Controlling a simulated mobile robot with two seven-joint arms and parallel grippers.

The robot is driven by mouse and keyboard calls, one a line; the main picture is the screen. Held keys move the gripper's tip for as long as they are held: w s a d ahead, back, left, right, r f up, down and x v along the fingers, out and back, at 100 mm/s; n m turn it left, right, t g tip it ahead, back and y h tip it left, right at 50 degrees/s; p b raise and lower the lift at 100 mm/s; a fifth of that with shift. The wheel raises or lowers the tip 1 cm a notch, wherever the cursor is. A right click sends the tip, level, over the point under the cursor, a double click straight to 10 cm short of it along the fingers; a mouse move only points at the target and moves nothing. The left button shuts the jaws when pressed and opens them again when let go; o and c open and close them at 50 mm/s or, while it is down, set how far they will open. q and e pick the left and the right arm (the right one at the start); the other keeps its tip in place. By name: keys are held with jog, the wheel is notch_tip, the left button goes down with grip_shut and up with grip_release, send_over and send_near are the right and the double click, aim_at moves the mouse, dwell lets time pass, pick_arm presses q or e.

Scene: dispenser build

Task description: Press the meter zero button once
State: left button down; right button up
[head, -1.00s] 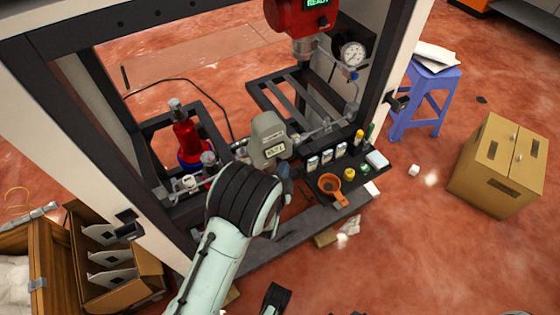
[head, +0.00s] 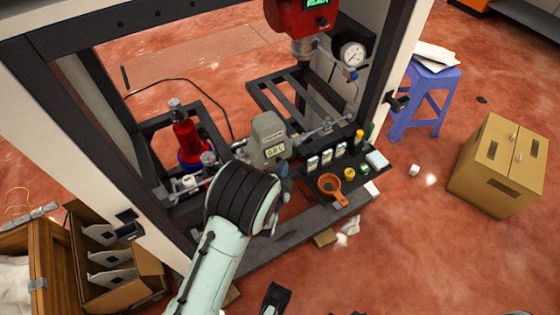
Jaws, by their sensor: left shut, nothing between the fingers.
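The meter is a grey box (head: 267,131) with a small lit display (head: 274,150), standing on the pipe line inside the dark frame. The display appears to read zero, but the digits are small. Its zero button cannot be made out. My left gripper (head: 284,172) is shut and empty, just below the meter's front right edge. My dark wrist hides part of it, and I cannot tell whether it touches the meter. A dark part of what looks like my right gripper (head: 275,298) shows at the bottom edge, mostly cut off.
A red bottle (head: 186,138) stands left. A pressure gauge (head: 353,54) is above right. Frame posts flank the workspace. A purple stool (head: 424,92) and cardboard box (head: 500,165) stand right.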

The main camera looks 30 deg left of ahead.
pick_arm(q)
jog(key=shift+s+d, duration=0.4)
jog(key=shift+d, duration=0.3)
jog(key=shift+s+d+p, duration=0.2)
jog(key=shift+s+d, duration=0.25)
jog(key=shift+d, duration=0.25)
jog(key=shift+s+d+p, duration=0.2)
jog(key=shift+s+d, duration=0.2)
jog(key=shift+d, duration=0.35)
jog(key=shift+s+d+p, duration=0.2)
jog(key=shift+s+d, duration=0.25)
jog(key=shift+d, duration=0.25)
jog(key=shift+f, duration=0.1)
